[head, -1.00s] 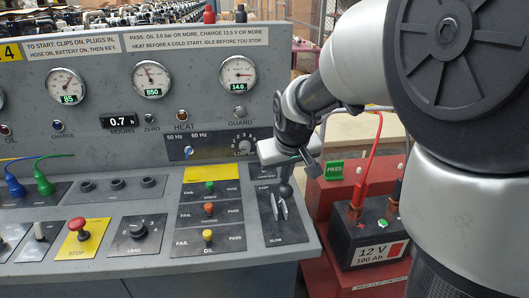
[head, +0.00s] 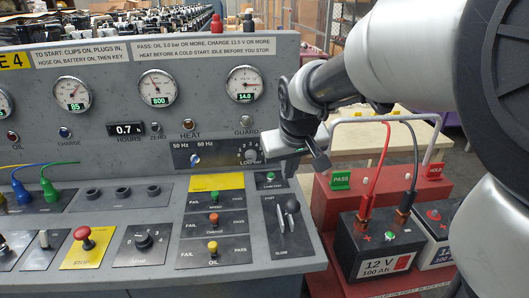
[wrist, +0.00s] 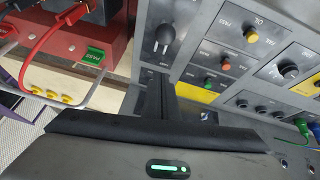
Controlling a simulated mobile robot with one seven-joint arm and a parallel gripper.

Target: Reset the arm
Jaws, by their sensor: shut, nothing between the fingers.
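My arm reaches in from the right in the head view. My gripper (head: 320,160) is above the right end of the grey control console (head: 130,215), in front of the gauge panel. In the wrist view its dark fingers (wrist: 162,98) are together with nothing between them. The speed lever (head: 292,207), with a round black knob, stands below the gripper in the head view, and the fingers are apart from it. The lever also shows in the wrist view (wrist: 166,38), beyond the fingertips. Part of the panel's load knob area is close behind the hand.
Right of the console, a red stand (head: 325,205) carries a green PASS sign (head: 340,180), a red HOLD sign (head: 432,170) and 12 V batteries (head: 375,245) with red and black cables. Engines fill the background. Open air lies above the console's lower deck.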

